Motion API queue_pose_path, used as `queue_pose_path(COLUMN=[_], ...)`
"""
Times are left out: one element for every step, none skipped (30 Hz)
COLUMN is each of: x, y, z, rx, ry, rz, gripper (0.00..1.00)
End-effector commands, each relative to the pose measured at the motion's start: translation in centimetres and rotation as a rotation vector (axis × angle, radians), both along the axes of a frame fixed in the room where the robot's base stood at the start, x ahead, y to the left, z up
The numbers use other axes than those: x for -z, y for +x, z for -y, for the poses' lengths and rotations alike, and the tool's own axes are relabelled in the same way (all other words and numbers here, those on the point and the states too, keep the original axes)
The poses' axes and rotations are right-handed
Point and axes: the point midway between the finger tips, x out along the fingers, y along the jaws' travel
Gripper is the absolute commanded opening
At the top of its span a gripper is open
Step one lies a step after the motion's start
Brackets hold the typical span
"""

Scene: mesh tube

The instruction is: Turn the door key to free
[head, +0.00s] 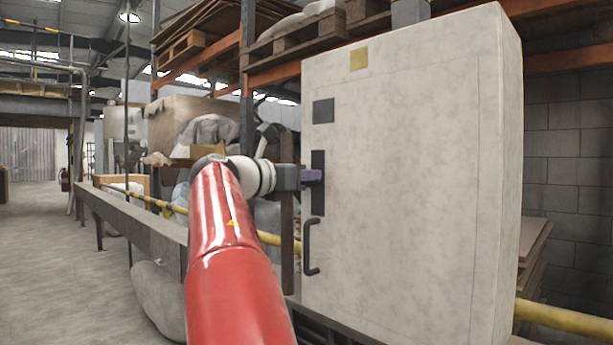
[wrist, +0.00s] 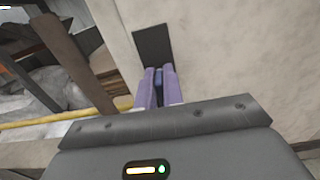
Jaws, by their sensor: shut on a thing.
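A large pale grey cabinet (head: 400,170) stands in front of me, with a dark lock plate (head: 318,205) on the left side of its door. The plate also shows in the wrist view (wrist: 153,46). A dark curved door handle (head: 311,247) sits below the plate. My gripper (head: 314,176) is at the upper part of the plate. In the wrist view its purple fingers (wrist: 159,78) are shut on a small dark blue key (wrist: 159,76) between them. Most of the key is hidden by the fingers, so its exact angle is hard to tell. The door looks closed.
A yellow pipe (head: 270,238) and a grey rail (head: 140,215) run left of the cabinet. Racks with pallets (head: 300,45) stand behind. A pale sack (head: 158,300) lies low beside my red arm. The floor at far left is clear.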

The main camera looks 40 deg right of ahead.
Motion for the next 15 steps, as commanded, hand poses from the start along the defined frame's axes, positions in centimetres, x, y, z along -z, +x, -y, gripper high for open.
queue_pose_path(x=[0.0,0.0,0.01,0.01,0.01,0.01,0.01,0.02,0.02,0.03,0.04,0.06,0.07,0.08,0.1], y=[0.01,0.0,-0.01,-0.03,-0.04,-0.07,-0.09,-0.11,-0.13,-0.15,-0.17,-0.2,-0.22,-0.23,-0.27], z=[-0.01,-0.01,0.0,0.01,0.01,0.03,0.04,0.05,0.05,0.05,0.05,0.06,0.06,0.07,0.07], rx=[-0.001,-0.001,-0.001,-0.001,-0.001,0.0,0.0,0.0,0.0,0.0,0.0,0.0,0.0,0.0,0.0], ry=[0.001,0.001,0.002,0.003,0.005,0.007,0.009,0.01,0.012,0.014,0.016,0.019,0.021,0.023,0.026], rz=[0.009,0.017,0.031,0.042,0.056,0.077,0.095,0.114,0.141,0.165,0.188,0.222,0.249,0.277,0.314], gripper=[0.0,0.0,0.0,0.0,0.0,0.0,0.0,0.0,0.0,0.0,0.0,0.0,0.0,0.0,0.0])
